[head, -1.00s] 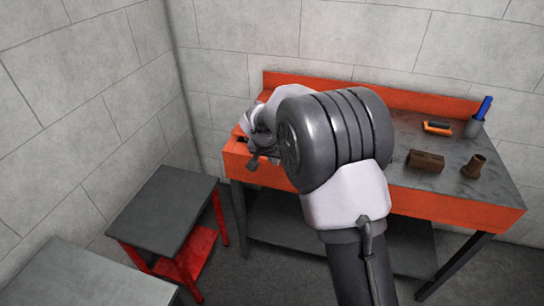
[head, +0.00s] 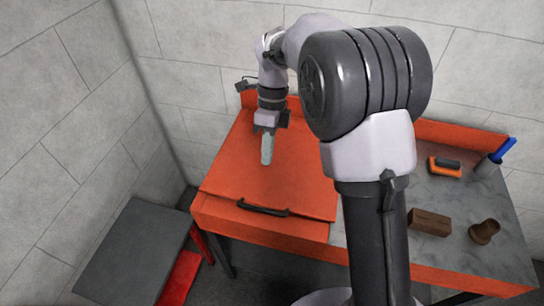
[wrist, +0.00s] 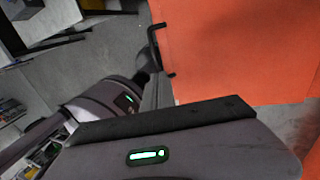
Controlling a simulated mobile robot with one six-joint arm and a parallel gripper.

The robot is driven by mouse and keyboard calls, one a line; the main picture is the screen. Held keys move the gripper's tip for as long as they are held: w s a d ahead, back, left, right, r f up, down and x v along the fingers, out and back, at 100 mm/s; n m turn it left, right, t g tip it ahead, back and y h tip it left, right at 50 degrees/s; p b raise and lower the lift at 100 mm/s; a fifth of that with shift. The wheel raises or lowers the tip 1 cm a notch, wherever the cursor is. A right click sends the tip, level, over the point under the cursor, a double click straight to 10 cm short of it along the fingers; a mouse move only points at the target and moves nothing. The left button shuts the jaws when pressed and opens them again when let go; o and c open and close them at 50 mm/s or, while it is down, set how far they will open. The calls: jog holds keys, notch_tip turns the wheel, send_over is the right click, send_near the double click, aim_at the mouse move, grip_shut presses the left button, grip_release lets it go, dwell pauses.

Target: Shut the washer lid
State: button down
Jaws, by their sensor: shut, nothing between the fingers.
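The washer lid (head: 232,180) is a flat orange panel on the left part of the orange bench. It looks down and about level with the bench top. Its black bar handle (head: 263,208) runs along the front edge. In the wrist view the lid (wrist: 240,45) fills the upper right, with the handle (wrist: 155,45) at its left edge. My gripper (head: 266,160) points down over the rear middle of the lid, behind the handle. Its fingers are together and empty. I cannot tell whether the fingertips touch the lid.
On the bench's grey right side are an orange-and-black tool (head: 445,167), a brown block (head: 429,222), a brown fitting (head: 484,231) and a cup with a blue-handled tool (head: 493,163). A dark-topped red stand (head: 135,250) is at lower left. Walls close off the left and back.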

jog(key=s+b+x, duration=0.1)
jog(key=b+x, duration=0.4)
jog(key=x, duration=0.9)
jog(key=shift+s+a+r, duration=0.15)
jog(key=shift+s+a, duration=0.05)
